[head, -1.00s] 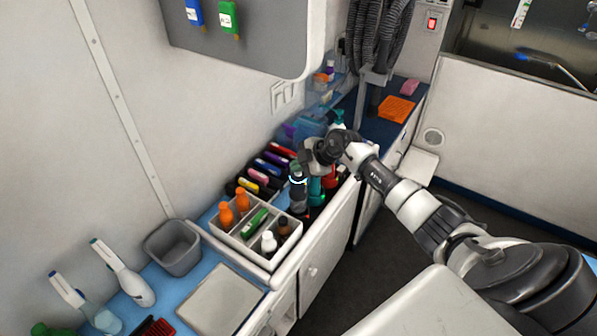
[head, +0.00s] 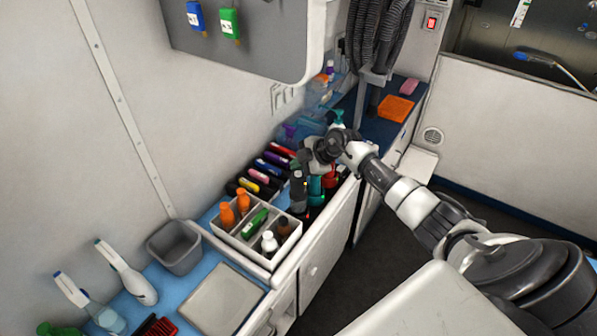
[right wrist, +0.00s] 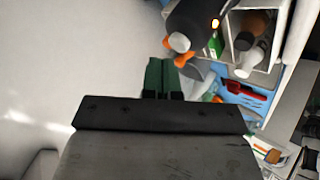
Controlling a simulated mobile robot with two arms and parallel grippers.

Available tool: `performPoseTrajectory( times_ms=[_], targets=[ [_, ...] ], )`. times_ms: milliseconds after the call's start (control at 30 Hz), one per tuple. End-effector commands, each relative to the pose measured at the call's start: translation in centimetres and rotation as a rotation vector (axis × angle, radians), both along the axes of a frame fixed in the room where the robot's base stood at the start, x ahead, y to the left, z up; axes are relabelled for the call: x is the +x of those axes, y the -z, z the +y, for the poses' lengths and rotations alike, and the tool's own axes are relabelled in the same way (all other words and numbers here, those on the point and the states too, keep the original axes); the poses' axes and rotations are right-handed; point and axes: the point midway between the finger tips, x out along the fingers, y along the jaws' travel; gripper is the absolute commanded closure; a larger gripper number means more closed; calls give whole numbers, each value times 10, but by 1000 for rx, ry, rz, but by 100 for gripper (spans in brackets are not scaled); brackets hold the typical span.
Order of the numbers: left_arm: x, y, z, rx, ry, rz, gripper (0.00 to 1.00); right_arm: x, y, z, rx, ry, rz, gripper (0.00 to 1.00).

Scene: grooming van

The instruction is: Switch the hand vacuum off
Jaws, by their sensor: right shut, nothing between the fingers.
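The hand vacuum (head: 298,194) appears to be the dark upright cylinder beside the tray in the head view. A small orange light glows on its side. It also shows in the right wrist view (right wrist: 190,24), dark and partly cut off by the top edge, with the same orange light. My right gripper (head: 303,172) is close above the vacuum's upper end; its fingers are hard to make out there. In the right wrist view its green fingertips (right wrist: 160,66) are together and empty, appearing apart from the vacuum. My left gripper is out of view.
A white divided tray (head: 232,244) with several bottles stands beside the vacuum. Colourful items (head: 262,172) line the wall, and teal and red things crowd the other side. A grey bin (head: 175,248) and spray bottles are nearer. The floor at right is open.

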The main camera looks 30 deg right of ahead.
Motion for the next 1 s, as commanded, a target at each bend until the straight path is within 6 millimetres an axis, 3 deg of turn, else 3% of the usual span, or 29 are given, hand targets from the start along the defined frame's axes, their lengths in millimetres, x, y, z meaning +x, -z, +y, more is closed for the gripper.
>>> performPoseTrajectory(
  times_ms=[567,800,1000],
  targets=[
    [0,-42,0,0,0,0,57,0,-46,-1,-1,0,0,100],
    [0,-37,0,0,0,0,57,0,-60,0,-1,0,-1,100],
    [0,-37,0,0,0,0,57,0,-61,0,0,0,0,100]
  ],
)
